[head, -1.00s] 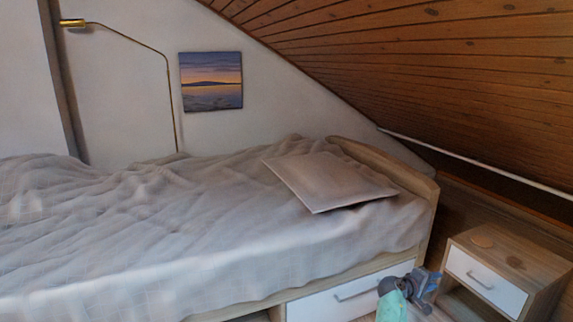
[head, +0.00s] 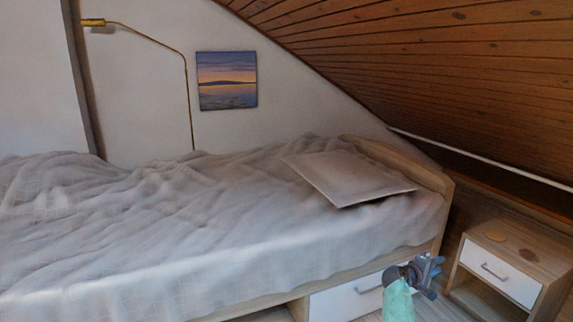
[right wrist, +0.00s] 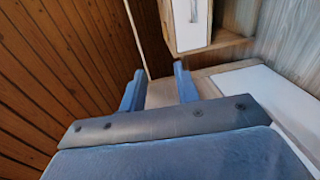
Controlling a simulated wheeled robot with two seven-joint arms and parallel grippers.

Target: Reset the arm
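My right gripper (head: 436,266) shows at the lower right in the head view, in front of the bed's drawer and left of the nightstand. In the right wrist view its two blue fingers (right wrist: 158,90) stand apart with nothing between them. It is open and empty. My left gripper does not show in either view.
The bed (head: 150,255) with a pillow (head: 345,178) fills the left and middle. Its white drawer (head: 345,298) looks shut. A nightstand (head: 540,248) with a white drawer (head: 497,275) stands close to my right gripper. A brass lamp (head: 187,90) stands behind the bed.

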